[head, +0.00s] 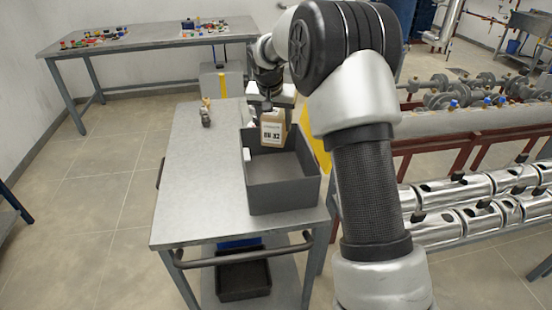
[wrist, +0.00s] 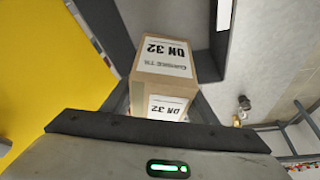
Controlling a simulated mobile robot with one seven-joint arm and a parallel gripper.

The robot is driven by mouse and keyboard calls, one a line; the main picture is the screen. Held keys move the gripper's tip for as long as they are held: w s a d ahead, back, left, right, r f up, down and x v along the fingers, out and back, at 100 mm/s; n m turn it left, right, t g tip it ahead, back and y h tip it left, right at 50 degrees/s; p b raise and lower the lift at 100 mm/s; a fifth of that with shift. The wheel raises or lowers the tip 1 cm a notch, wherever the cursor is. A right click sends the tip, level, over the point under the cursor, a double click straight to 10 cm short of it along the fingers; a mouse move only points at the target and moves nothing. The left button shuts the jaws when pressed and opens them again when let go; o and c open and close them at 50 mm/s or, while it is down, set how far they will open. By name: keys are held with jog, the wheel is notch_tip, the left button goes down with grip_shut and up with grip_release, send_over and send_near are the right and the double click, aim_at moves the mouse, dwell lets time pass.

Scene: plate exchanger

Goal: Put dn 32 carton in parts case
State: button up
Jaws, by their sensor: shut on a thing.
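The DN 32 carton (head: 273,128) is a small brown box with a white label. My gripper (head: 270,104) is shut on it from above. The parts case (head: 284,199) is an open dark grey box on the metal table. The carton hangs at the far end of the case, within its opening as seen from the head; its bottom appears lower than the far rim. In the wrist view the carton (wrist: 168,65) shows two labels, upside down, between dark case walls (wrist: 213,75). I cannot tell whether it touches the case floor or wall.
A small metal fitting (head: 206,117) stands on the table (head: 195,190) left of the case; the table's left side is otherwise clear. A yellow panel (head: 318,150) is right of the case. Pipework (head: 470,195) stands farther right. A workbench (head: 150,42) is at the back.

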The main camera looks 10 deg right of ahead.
notch_tip(320, 180, down, 11)
jog(key=shift+b, duration=0.4)
jog(key=shift+f, duration=0.2)
jog(key=o, duration=1.1)
